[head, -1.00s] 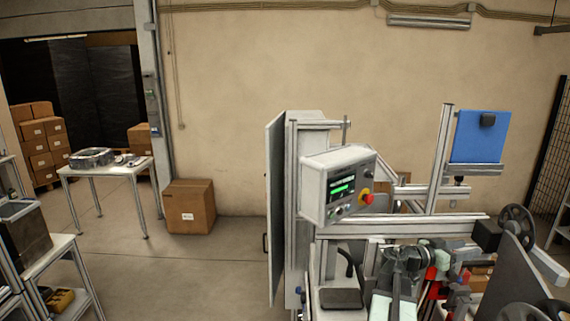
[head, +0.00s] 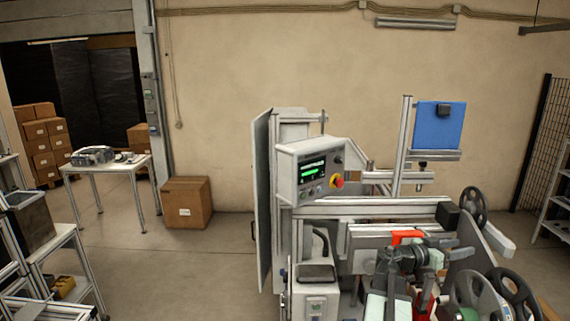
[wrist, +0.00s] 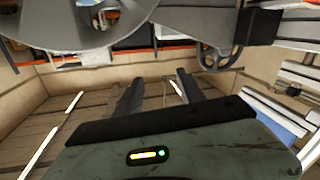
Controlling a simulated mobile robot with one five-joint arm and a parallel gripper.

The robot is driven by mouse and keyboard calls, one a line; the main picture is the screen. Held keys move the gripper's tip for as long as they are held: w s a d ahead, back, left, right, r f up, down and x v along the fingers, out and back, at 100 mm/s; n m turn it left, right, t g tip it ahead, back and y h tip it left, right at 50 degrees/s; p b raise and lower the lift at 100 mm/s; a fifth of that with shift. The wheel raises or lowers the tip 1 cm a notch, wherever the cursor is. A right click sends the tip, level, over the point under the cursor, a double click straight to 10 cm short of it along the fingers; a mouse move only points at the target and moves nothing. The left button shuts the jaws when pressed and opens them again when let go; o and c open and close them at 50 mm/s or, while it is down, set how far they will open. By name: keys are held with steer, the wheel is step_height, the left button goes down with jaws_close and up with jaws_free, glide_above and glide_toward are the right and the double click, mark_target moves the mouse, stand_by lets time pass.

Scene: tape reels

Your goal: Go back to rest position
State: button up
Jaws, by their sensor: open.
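My gripper (wrist: 158,90) shows in the wrist view with its two dark fingers spread apart and nothing between them. Beyond the fingers are the slatted ceiling and pale light strips. In the head view, dark and pale arm-like parts show low in front of the machine (head: 400,208), but the fingertips cannot be made out there. The machine has a grey control box (head: 310,170) with a lit screen and a red button.
Several black reels or wheels (head: 473,205) stand at the machine's right side. A blue panel (head: 438,126) rises above it. A cardboard box (head: 186,202) and a white table (head: 110,170) stand at left. The floor (head: 190,265) between the left shelf and the machine is clear.

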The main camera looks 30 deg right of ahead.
steer(key=w+a+f+n+t+b, duration=0.2)
steer(key=w+a+f+b, duration=0.35)
steer(key=w, duration=0.35)
steer(key=w+a+f+n+t+b, duration=0.1)
steer(key=w+a+f+t+b, duration=0.2)
steer(key=w+a+f+b, duration=0.35)
steer(key=w+a+f+n+t+y+b, duration=0.1)
steer(key=w+a+f+t+y+b, duration=0.1)
steer(key=w+a+f+b, duration=0.5)
steer(key=w+a+f+n+t+y+b, duration=0.1)
steer(key=w+a+f+n+t+b, duration=0.15)
steer(key=w+a+f, duration=0.85)
steer(key=a+f+n+y+b, duration=0.6)
steer(key=a+f+b, duration=0.4)
steer(key=a+f, duration=1.05)
steer(key=s+a+f+n+g+y, duration=0.1)
steer(key=s+a+f+n+y, duration=0.2)
steer(key=a, duration=0.5)
steer(key=s+a+f+n+g+y, duration=0.2)
steer(key=s+a+f+n+y, duration=0.1)
steer(key=a, duration=0.5)
steer(key=shift+s+f+n+y+b, duration=0.2)
steer(key=shift+s+n+y+b, duration=0.1)
steer(key=shift+s+n+y, duration=0.6)
steer(key=shift+w, duration=0.15)
